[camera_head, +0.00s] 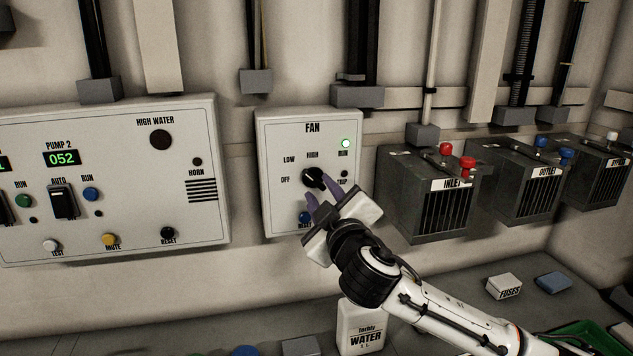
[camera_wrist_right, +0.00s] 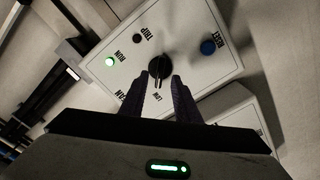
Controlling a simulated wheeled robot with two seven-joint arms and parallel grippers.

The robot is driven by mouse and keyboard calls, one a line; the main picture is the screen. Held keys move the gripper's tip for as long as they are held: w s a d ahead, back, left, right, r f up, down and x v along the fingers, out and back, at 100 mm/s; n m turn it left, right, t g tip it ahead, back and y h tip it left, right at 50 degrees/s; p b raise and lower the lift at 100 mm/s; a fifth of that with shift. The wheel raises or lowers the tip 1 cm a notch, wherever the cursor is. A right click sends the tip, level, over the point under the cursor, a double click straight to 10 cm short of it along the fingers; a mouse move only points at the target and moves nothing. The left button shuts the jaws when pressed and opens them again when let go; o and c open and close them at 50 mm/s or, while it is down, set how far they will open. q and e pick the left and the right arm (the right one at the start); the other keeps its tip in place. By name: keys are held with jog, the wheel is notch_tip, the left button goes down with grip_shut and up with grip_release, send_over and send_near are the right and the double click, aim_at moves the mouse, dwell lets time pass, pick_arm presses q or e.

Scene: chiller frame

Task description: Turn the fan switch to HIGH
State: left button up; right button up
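The fan box (camera_head: 270,215) is a pale panel on the wall, labelled OFF, LOW and HIGH around a black rotary switch (camera_head: 314,177). The switch's pale mark appears to point toward LOW. My right gripper (camera_head: 318,198) is at the switch from the lower right, with its two dark fingers apart. In the right wrist view, the switch (camera_wrist_right: 160,67) lies just beyond and between the fingertips of the right gripper (camera_wrist_right: 161,80). I cannot tell whether they touch it. My left gripper is not in view.
The green RUN lamp (camera_head: 346,143) is lit; a blue RESET button (camera_head: 305,217) sits below the switch. A pump panel (camera_head: 215,215) is on the left, and terminal boxes (camera_head: 400,222) are on the right. A white water jug (camera_head: 360,325) stands below.

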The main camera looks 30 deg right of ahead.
aim_at(315, 183)
jog(key=x, duration=0.3)
jog(key=shift+w, duration=0.25)
grip_shut()
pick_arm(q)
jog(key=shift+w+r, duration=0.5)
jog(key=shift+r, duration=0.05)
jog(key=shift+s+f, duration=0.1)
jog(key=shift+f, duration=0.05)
